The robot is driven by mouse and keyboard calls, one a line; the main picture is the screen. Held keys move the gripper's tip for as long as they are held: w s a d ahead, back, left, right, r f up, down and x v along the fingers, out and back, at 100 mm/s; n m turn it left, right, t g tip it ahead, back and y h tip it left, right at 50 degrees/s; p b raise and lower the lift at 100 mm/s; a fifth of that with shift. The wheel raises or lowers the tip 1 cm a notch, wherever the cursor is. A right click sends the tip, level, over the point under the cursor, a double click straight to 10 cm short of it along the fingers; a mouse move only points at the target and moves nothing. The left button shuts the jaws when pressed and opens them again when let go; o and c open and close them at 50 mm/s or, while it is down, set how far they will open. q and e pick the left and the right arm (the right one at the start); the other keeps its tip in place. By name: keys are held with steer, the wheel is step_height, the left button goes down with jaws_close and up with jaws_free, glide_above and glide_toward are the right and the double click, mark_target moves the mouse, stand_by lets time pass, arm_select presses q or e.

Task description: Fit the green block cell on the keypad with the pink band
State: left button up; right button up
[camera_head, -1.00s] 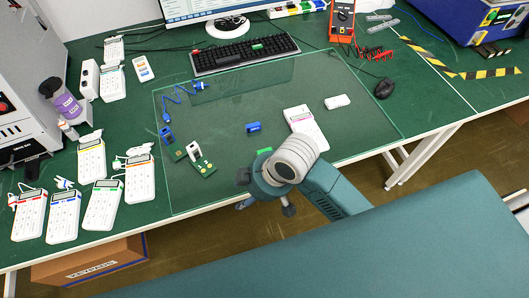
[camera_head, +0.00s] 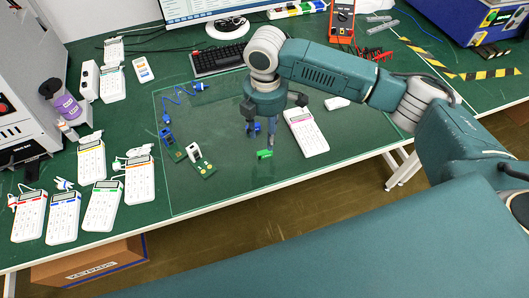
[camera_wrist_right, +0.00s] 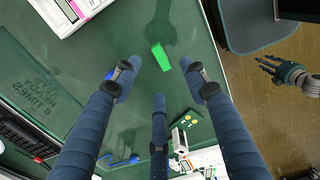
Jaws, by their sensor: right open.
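The green block cell (camera_head: 264,154) lies on the clear mat near the table's front edge. It also shows in the right wrist view (camera_wrist_right: 161,56), just beyond my fingertips. My right gripper (camera_head: 262,138) points down over the mat, just behind the block. Its fingers are spread and empty in the wrist view (camera_wrist_right: 159,82). The white keypad with the pink band (camera_head: 306,132) lies to the right of the gripper; part of it shows in the wrist view (camera_wrist_right: 62,14). My left gripper (camera_wrist_right: 282,73) appears only in the wrist view, over the floor, fingers apart.
Small green circuit boards (camera_head: 201,163) lie left on the mat. Several white keypads (camera_head: 101,206) fill the table's left side. A small white box (camera_head: 337,103) lies behind the pink-band keypad. The mat's front left is clear.

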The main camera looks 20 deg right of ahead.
mark_target(265, 154)
steer(key=f, duration=0.4)
steer(key=f+p, duration=0.1)
steer(key=f, duration=0.3)
steer(key=shift+w+a, duration=0.15)
steer(key=shift+w, duration=0.05)
jaws_close()
